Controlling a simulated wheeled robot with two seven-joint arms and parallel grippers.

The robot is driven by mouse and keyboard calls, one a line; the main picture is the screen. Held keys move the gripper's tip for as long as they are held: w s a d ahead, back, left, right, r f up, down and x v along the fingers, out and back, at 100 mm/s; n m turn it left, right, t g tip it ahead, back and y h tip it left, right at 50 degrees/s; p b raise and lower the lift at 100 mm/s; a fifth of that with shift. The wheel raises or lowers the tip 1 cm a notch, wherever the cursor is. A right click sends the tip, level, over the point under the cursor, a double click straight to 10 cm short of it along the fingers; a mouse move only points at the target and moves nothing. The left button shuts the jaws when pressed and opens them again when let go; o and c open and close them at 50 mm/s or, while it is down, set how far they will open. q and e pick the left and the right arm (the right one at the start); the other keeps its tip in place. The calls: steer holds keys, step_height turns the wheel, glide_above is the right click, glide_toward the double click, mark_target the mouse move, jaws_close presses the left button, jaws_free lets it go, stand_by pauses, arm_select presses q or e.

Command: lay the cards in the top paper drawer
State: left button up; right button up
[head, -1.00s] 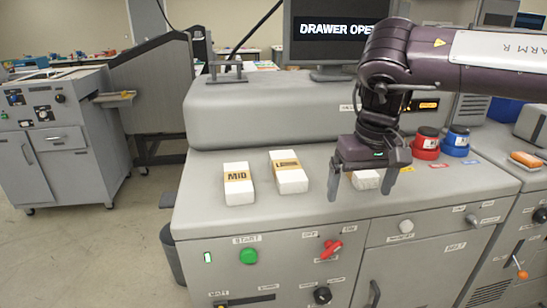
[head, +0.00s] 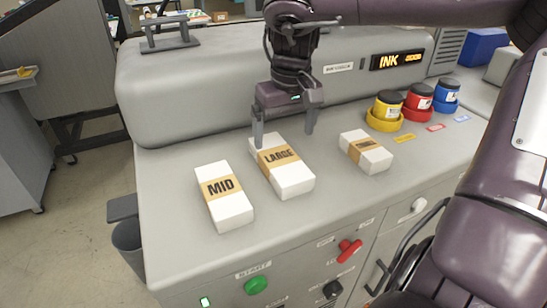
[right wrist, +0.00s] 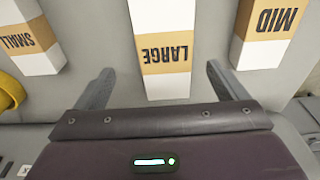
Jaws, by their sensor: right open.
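Three white card stacks with tan paper bands lie on the grey machine top. The MID stack (head: 235,211) is on the left, the LARGE stack (head: 293,181) in the middle, and the SMALL stack (head: 375,157) on the right; its label reads in the right wrist view (right wrist: 42,62). My right gripper (head: 284,138) is open over the far end of the LARGE stack. In the right wrist view its fingers (right wrist: 162,88) are on either side of the LARGE stack (right wrist: 163,82), with nothing gripped. I cannot make out an open paper drawer. My left gripper is out of view.
Yellow, red (head: 417,101) and blue ink pots stand at the right back. A raised grey housing (head: 200,95) runs behind the stacks. A green button (head: 255,285) and red knob (head: 349,250) are on the front. The counter in front of the stacks is clear.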

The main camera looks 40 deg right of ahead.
mark_target(279, 155)
steer(key=shift+s+f, duration=0.1)
steer(key=shift+f, duration=0.35)
steer(key=f, duration=0.1)
steer(key=w+f+p, duration=0.1)
steer(key=f, duration=0.1)
steer(key=f+p, duration=0.1)
steer(key=shift+w+a+f, duration=0.15)
steer(key=shift+a+f, duration=0.1)
steer(key=shift+f, duration=0.35)
steer(key=shift+c, duration=0.4)
steer(key=shift+r, duration=0.1)
steer(key=c, duration=1.3)
steer(key=shift+c, duration=0.2)
steer(key=shift+r, duration=0.1)
